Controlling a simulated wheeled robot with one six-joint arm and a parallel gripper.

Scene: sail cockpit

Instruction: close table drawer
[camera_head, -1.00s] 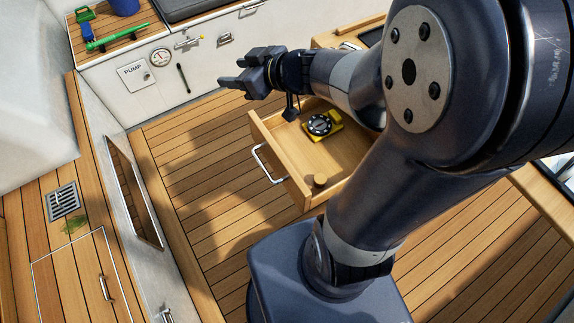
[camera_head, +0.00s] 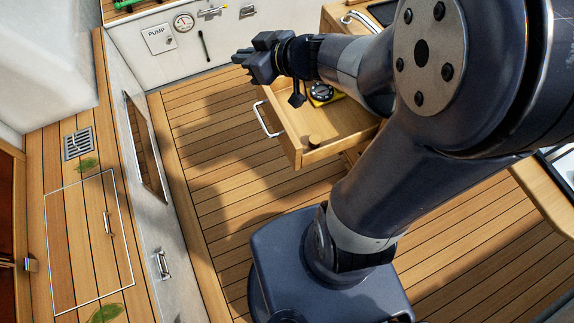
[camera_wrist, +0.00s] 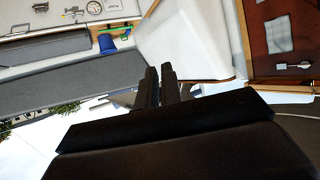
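The wooden table drawer (camera_head: 294,147) stands pulled out, with a silver bar handle (camera_head: 264,120) on its front. A yellow and black compass-like object (camera_head: 322,93) and a small brown cylinder (camera_head: 315,141) are inside it. My gripper (camera_head: 237,56) is in the air, up and left of the drawer in the head view, not visibly touching it. In the wrist view its two dark fingers (camera_wrist: 161,86) are nearly together, with only a thin gap and nothing seen between them. My arm hides part of the drawer and most of the table (camera_head: 335,14).
A white bench wall with a gauge (camera_head: 184,22) and a PUMP label (camera_head: 158,39) is at the back. A white side wall with a framed opening (camera_head: 146,148) is at left. The plank floor (camera_head: 215,150) left of the drawer is clear.

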